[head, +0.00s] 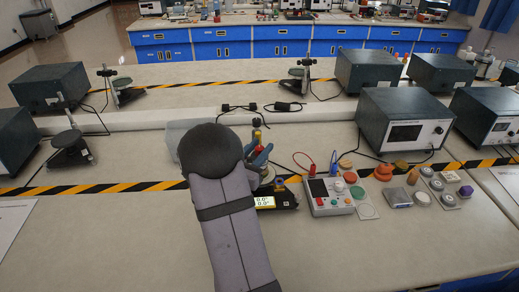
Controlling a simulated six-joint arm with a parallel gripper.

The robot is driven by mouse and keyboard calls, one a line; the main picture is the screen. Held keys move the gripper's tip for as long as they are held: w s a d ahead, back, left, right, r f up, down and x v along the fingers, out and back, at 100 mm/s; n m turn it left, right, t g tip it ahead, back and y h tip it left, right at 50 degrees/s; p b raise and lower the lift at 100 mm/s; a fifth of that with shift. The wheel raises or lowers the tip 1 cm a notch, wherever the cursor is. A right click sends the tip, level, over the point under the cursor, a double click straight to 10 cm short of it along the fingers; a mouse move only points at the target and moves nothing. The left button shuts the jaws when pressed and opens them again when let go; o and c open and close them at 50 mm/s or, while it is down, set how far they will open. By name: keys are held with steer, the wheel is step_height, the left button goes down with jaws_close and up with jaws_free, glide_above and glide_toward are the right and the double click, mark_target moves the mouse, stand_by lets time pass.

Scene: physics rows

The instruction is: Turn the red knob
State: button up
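A light grey control box (343,207) stands on the bench right of my arm. It has a dark display and several small coloured controls. A round red knob (350,177) sits near the top right of its panel, above a green control (357,192). My gripper (262,158) is mostly hidden behind my own arm; only blue-grey parts show at its right side. It is left of the control box and apart from the red knob. Whether its fingers are open or shut does not show.
Orange, grey and white small parts crowd the bench to the right. A dark instrument case (404,121) stands behind. The front bench is clear.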

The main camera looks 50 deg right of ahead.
mark_target(257, 151)
steer(key=shift+a, duration=0.1)
steer(key=shift+s+a+b, duration=0.25)
steer(key=shift+a+b, duration=0.05)
steer(key=shift+a, duration=0.9)
steer(key=shift+s+a+b, duration=0.2)
steer(key=shift+a+b, duration=0.1)
steer(key=shift+a, duration=0.85)
steer(key=shift+s+a+b, duration=0.25)
steer(key=shift+a+b, duration=0.05)
steer(key=shift+a, duration=0.9)
steer(key=s+a+f+m+g+y+p, duration=0.2)
steer(key=s+a+f+m+g+y, duration=0.1)
steer(key=s+a+m+y, duration=0.3)
steer(key=s+a+f+m+g+y+p, duration=0.3)
steer(key=s+a+m+g, duration=0.1)
steer(key=s+a+m, duration=0.3)
steer(key=w+a+m+t+y+p, duration=0.2)
steer(key=a+m+y, duration=0.5)
steer(key=a, duration=1.3)
steer(key=shift+t+y+p, duration=0.45)
steer(key=shift+t+y, duration=0.35)
